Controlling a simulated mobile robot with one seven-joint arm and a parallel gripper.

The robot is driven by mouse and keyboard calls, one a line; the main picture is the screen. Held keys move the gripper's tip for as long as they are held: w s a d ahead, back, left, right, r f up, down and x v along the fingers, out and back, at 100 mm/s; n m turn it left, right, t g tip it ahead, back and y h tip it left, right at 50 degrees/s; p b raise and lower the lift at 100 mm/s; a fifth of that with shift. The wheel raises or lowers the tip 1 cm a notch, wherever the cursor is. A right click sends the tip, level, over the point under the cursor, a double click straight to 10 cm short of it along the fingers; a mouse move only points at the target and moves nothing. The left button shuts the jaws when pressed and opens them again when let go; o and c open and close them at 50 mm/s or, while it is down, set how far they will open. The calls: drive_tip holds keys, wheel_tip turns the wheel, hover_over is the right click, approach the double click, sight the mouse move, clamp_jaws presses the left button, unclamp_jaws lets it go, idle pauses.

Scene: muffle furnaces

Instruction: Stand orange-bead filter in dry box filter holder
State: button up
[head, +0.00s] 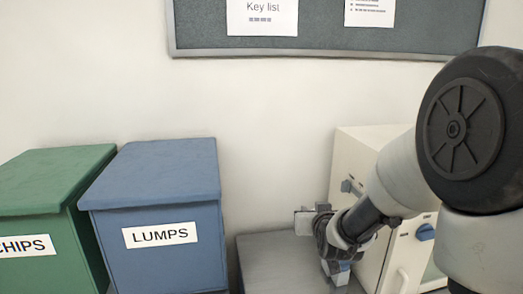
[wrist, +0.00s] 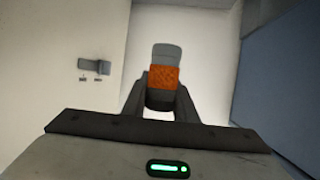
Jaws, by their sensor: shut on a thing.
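My gripper (wrist: 162,96) is shut on the orange-bead filter (wrist: 164,77) in the wrist view. The filter has a grey end and an orange middle band. Its lower part is between my fingers, and its grey end points away from me. In the head view my wrist is low at the right, in front of the white cabinet (head: 352,152). The filter and fingertips cannot be made out clearly there. I cannot pick out a dry box filter holder in either view.
A blue LUMPS bin (head: 160,260) and a green CHIPS bin (head: 45,180) stand at the left. A grey surface (head: 265,262) lies between the blue bin and the cabinet. The cabinet has a blue knob (head: 425,232) and a pale handle (head: 402,280). A notice board (head: 325,38) hangs behind.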

wheel_tip(320, 180, up, 6)
drive_tip(key=p, duration=0.4)
drive_tip(key=shift+f, duration=0.25)
drive_tip(key=shift+f, duration=0.1)
